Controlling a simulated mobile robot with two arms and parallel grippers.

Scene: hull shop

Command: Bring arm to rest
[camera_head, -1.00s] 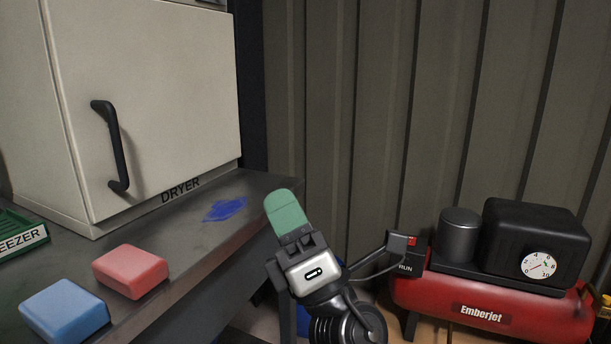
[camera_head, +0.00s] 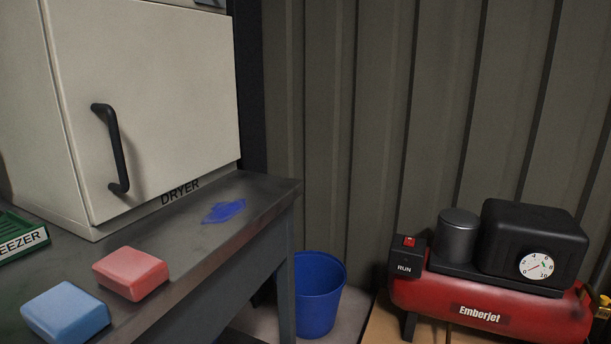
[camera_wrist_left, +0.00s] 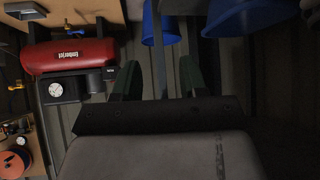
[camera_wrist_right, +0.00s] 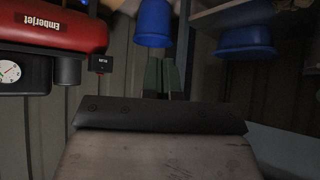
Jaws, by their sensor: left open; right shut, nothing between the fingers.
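Neither gripper shows in the head view. My left gripper (camera_wrist_left: 162,80) shows in the left wrist view with its two green fingers spread apart and nothing between them. My right gripper (camera_wrist_right: 161,76) shows in the right wrist view with its green fingers together and nothing held. In both wrist views the grippers hang in free space, with the red compressor off to the left and blue containers beyond the fingertips.
A workbench (camera_head: 262,197) carries a dryer (camera_head: 165,90), a red block (camera_head: 131,272), a blue block (camera_head: 65,311) and a blue smear (camera_head: 224,210). A blue bucket (camera_head: 318,295) stands beside it. A red compressor (camera_head: 480,308) with a RUN switch (camera_head: 405,262) is at the right.

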